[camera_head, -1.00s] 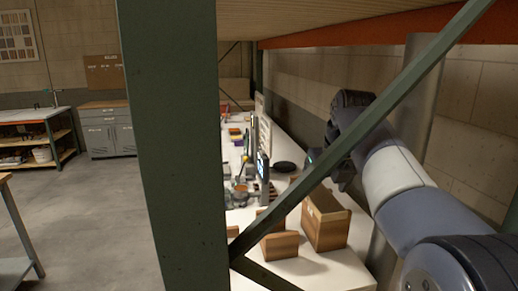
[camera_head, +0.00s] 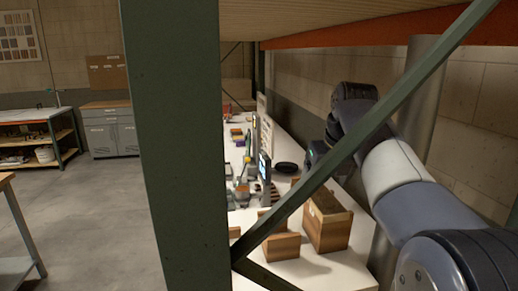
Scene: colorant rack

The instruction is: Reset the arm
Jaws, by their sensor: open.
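My arm reaches in from the right edge, grey and white links with a dark wrist. My gripper (camera_head: 316,156) is at the far end of the arm, above the white bench (camera_head: 310,270) and behind the green diagonal brace. It is open, and I see nothing held in it. The brace and the wrist hide part of it, so its fingers do not show clearly.
A green upright post (camera_head: 180,150) and a diagonal brace (camera_head: 385,112) stand close in front of the arm. Open floor (camera_head: 95,210) lies left.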

